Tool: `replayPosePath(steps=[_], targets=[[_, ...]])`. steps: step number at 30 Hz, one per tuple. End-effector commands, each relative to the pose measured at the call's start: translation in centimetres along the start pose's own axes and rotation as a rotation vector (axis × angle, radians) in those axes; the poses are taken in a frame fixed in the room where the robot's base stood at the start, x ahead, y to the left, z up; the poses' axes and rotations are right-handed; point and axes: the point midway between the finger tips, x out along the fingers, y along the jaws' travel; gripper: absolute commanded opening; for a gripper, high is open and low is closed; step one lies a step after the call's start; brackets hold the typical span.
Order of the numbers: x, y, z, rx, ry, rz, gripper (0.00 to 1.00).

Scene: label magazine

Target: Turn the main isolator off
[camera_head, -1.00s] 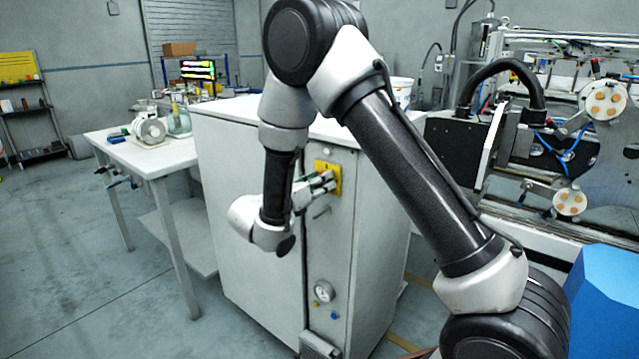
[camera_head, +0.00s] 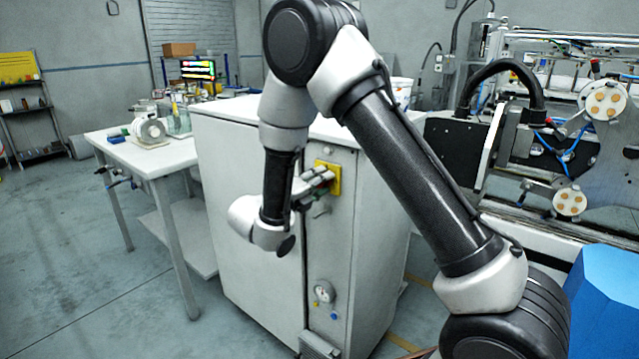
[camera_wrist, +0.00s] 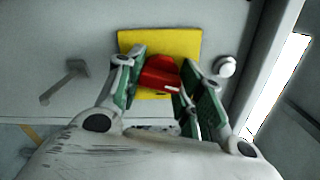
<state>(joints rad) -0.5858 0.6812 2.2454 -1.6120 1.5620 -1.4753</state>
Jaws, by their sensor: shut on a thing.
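The main isolator is a red rotary handle (camera_wrist: 160,76) on a yellow plate (camera_wrist: 190,43) on the front of a grey-white cabinet (camera_head: 245,190). In the wrist view my gripper (camera_wrist: 158,85) has its two green-padded fingers on either side of the red handle and is shut on it. The handle appears tilted in the picture, with a small white mark near its right end. In the head view the yellow plate (camera_head: 335,182) shows behind my gripper (camera_head: 326,180), which covers most of the handle.
A metal lever handle (camera_wrist: 65,82) and a round white knob (camera_wrist: 224,67) flank the plate in the wrist view. A white table (camera_head: 150,155) stands to the left, machinery (camera_head: 560,150) to the right. Open floor lies at lower left.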

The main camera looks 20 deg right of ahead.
Motion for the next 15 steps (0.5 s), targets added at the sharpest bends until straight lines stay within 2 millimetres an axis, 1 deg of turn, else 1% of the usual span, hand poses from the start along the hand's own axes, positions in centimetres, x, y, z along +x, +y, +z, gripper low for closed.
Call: replayPosePath(steps=[6, 15], targets=[[-0.05, 0.05, 0.04, -0.158, -0.002, 0.001, 0.13], [-0.05, 0.06, 0.05, -0.290, -0.002, 0.001, 0.13]])
